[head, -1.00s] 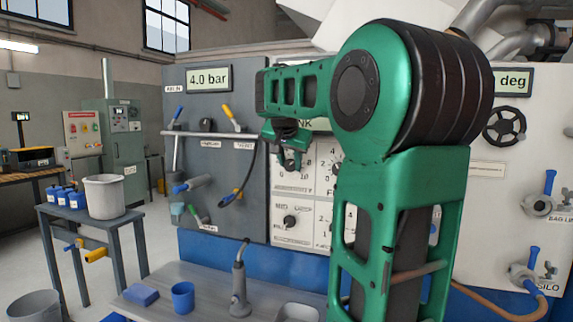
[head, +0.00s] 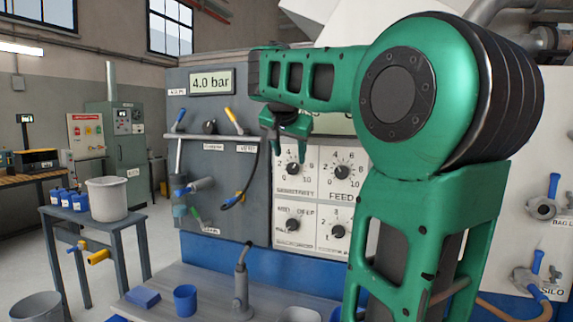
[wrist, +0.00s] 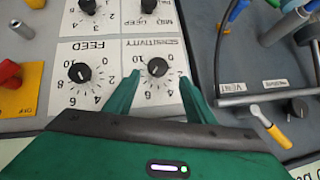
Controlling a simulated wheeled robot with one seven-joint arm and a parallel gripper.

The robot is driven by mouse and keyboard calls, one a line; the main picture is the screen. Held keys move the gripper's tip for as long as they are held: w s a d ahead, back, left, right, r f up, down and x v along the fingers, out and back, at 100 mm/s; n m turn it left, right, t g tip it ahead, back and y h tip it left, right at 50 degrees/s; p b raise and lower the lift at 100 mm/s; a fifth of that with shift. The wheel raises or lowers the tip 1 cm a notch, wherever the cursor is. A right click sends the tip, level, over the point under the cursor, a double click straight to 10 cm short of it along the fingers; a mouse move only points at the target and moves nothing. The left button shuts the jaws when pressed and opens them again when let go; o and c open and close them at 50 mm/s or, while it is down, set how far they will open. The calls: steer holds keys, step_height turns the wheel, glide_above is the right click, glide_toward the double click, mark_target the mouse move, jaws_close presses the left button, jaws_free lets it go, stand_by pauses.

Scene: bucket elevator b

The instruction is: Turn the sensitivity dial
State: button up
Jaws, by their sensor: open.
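The sensitivity dial (head: 293,169) is a black knob on a white panel, with a number scale around it and the label SENSITIVITY below. In the wrist view the dial (wrist: 157,67) appears upside down, between and just beyond my two green fingers. My gripper (head: 287,124) is open and empty, above the dial in the head view. In the wrist view my gripper (wrist: 157,90) has one finger on each side of the dial; contact is not visible. The dial's pointer is hard to read.
The feed dial (head: 341,172) sits right of the sensitivity dial, with more knobs (head: 292,225) below. A grey panel (head: 225,150) with coloured levers and a hanging black cable is at the left. A blue cup (head: 185,299) stands on the bench below.

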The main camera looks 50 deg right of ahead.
steer(key=shift+v, duration=2.2)
steer(key=shift+w+a, duration=0.1)
steer(key=s+a+f+n+g+y, duration=0.2)
steer(key=s+a+f, duration=0.4)
steer(key=f, duration=0.6)
steer(key=s+a+f+n+g+y, duration=0.1)
steer(key=s+a+f+n+y, duration=0.2)
steer(key=s+a+f, duration=0.3)
steer(key=s+a+f+n+g+y, duration=0.2)
steer(key=s+a+f, duration=0.4)
steer(key=s+f, duration=0.5)
step_height(320, 180, down, 8)
steer(key=shift+a+r+n+g+y, duration=0.1)
steer(key=shift+a+n+g+y, duration=0.1)
steer(key=shift+n+g+y, duration=0.3)
steer(key=shift+s, duration=0.15)
steer(key=shift+w, duration=0.65)
